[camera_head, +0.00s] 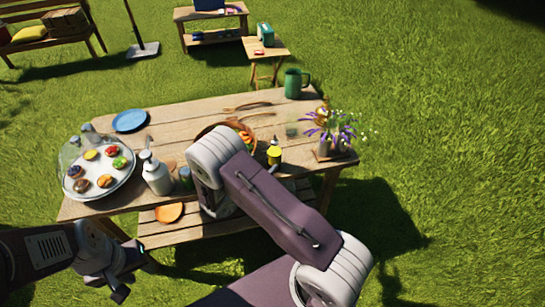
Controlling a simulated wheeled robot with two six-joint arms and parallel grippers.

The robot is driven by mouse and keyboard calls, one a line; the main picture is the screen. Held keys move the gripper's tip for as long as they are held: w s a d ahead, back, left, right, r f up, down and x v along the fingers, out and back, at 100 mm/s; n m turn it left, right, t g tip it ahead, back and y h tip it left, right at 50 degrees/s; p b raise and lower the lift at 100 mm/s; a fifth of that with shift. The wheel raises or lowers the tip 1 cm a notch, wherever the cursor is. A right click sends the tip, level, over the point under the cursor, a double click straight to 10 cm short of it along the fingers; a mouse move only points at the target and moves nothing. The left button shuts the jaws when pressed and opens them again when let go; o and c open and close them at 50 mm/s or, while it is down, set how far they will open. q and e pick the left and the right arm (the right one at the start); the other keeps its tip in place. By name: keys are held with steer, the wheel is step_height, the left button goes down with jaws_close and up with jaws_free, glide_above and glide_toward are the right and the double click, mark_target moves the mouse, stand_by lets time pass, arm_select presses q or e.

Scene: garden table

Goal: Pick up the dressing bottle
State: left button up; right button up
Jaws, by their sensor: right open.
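A small bottle with yellow contents and a dark top (274,154), which looks like the dressing bottle, stands upright on the wooden table near its front edge, just right of my right arm. My right arm reaches up from the bottom right over the table's front edge. Its upper links cover the right gripper, so its fingers are not visible. My left gripper (128,278) is low at the lower left, in front of the table and well away from the bottle. Its dark fingers are too small and angled to judge their gap.
An orange plate (169,212) lies on the bench.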

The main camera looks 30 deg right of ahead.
mark_target(271, 157)
steer(key=x, duration=0.7)
steer(key=shift+s+d+p, duration=0.2)
steer(key=shift+s+p, duration=0.05)
steer(key=shift+p, duration=0.15)
steer(key=shift+w+d+f, duration=0.1)
steer(key=shift+w+f, duration=0.05)
steer(key=shift+w, duration=0.1)
steer(key=p+x, duration=0.1)
steer(key=x, duration=0.4)
steer(key=shift+d+f, duration=0.15)
steer(key=shift+f, duration=0.15)
steer(key=shift+r, duration=0.1)
steer(key=c, duration=0.4)
arm_select(q)
steer(key=shift+w+d+r, duration=0.1)
steer(key=shift+d+r, duration=0.1)
steer(key=shift+r, duration=0.3)
steer(key=shift+d+r, duration=0.2)
steer(key=shift+r, duration=0.25)
arm_select(e)
jaws_close()
steer(key=shift+r, duration=0.1)
